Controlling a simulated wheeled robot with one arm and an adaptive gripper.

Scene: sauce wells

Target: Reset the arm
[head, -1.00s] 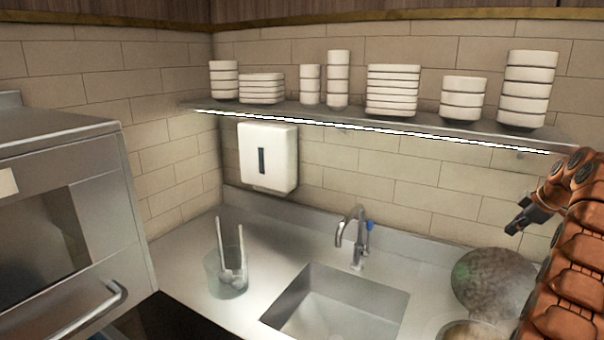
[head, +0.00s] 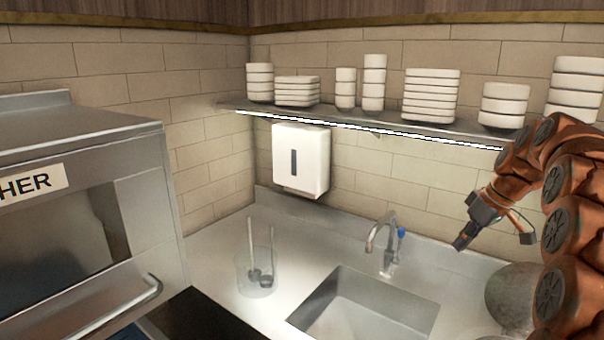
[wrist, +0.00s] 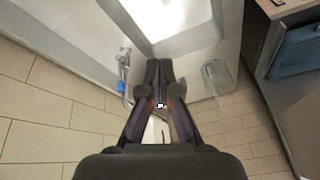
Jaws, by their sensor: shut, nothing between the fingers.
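My orange arm reaches in from the right edge of the head view. My gripper (head: 462,242) is shut and empty. It hangs in the air above the counter, to the right of the faucet (head: 387,245). In the wrist view my gripper (wrist: 160,70) points over the sink (wrist: 180,25), with its fingers together. The faucet also shows in the wrist view (wrist: 124,75), to the left of the fingers.
A clear container with ladles (head: 258,270) stands left of the sink (head: 365,310). A steel dishwasher (head: 80,220) fills the left. A shelf (head: 390,126) with stacked white bowls runs along the wall above a white dispenser (head: 300,160). A round dark object (head: 508,295) lies partly behind my arm.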

